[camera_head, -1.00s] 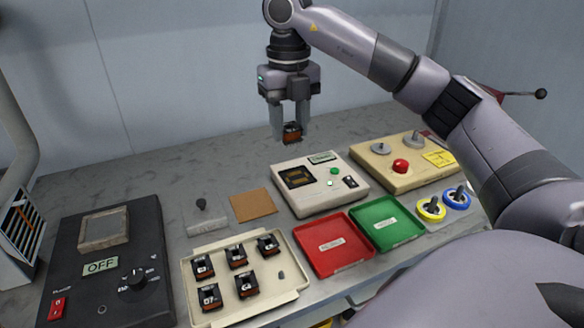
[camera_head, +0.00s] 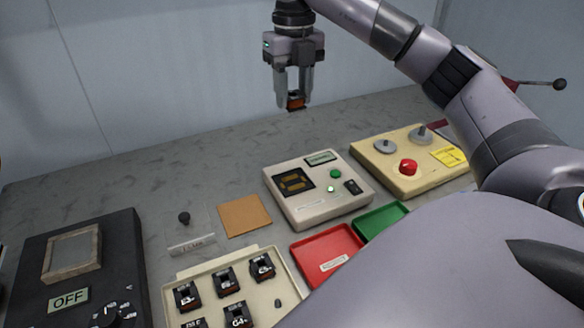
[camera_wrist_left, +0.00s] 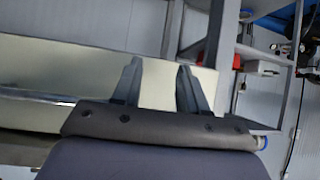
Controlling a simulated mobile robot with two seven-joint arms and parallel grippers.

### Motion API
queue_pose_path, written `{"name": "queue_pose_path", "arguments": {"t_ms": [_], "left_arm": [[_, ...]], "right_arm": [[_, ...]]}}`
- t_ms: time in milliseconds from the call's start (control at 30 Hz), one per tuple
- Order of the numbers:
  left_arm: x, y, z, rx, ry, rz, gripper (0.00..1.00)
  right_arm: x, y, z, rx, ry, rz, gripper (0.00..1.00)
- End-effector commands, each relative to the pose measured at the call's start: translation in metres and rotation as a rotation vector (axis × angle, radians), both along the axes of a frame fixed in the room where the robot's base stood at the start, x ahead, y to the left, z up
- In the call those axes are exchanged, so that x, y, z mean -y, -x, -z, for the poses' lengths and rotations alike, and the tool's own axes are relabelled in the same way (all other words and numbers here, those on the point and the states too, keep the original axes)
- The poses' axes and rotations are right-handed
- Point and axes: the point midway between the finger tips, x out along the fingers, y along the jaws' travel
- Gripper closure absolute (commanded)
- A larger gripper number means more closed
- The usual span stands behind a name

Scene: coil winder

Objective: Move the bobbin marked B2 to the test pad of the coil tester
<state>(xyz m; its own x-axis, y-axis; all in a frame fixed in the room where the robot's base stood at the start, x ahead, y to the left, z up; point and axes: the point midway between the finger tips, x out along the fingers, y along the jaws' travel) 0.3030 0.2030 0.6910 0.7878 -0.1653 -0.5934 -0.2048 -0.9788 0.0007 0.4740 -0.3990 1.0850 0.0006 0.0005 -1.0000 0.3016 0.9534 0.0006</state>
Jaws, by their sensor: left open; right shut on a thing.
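My right gripper (camera_head: 295,98) is shut on a small black and orange bobbin (camera_head: 296,101), held in the air above and behind the coil tester. Its marking is too small to read. The coil tester (camera_head: 316,190) is a cream box with a dark test pad (camera_head: 294,182) at its left, a small display and a green button. The pad has no bobbin on it. A cream tray (camera_head: 262,307) at the bottom holds several similar bobbins. My left gripper (camera_wrist_left: 155,80) shows only in the left wrist view, open and empty, away from the bench.
A red tray (camera_head: 327,250) and a green tray (camera_head: 385,220) lie in front of the tester. A cream box with a red button (camera_head: 408,166) stands to its right. A brown mat (camera_head: 244,215) and a black OFF unit (camera_head: 118,250) are left. Bare bench lies behind the tester.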

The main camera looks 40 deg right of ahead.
Motion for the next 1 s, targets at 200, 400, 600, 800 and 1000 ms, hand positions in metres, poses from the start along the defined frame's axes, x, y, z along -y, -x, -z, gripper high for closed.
{"name": "queue_pose_path", "arguments": {"t_ms": [200,400,600,800,1000], "left_arm": [[0.000,0.001,0.030,-0.002,-0.001,-0.001,0.57],[0.002,0.000,0.045,-0.018,0.011,-0.003,0.57],[0.007,-0.003,0.037,-0.007,0.021,0.003,0.57],[0.008,-0.002,0.038,-0.008,0.021,0.006,0.57],[0.007,-0.002,0.040,-0.009,0.020,0.007,0.57]], "right_arm": [[0.000,0.001,0.057,-0.005,-0.002,-0.001,0.90],[0.000,0.001,0.100,-0.005,-0.001,0.000,0.90],[0.000,0.001,0.132,-0.003,0.001,0.001,0.90],[0.000,0.000,0.146,0.000,0.001,0.001,0.90],[0.000,0.001,0.174,-0.004,0.001,0.001,0.90]]}}
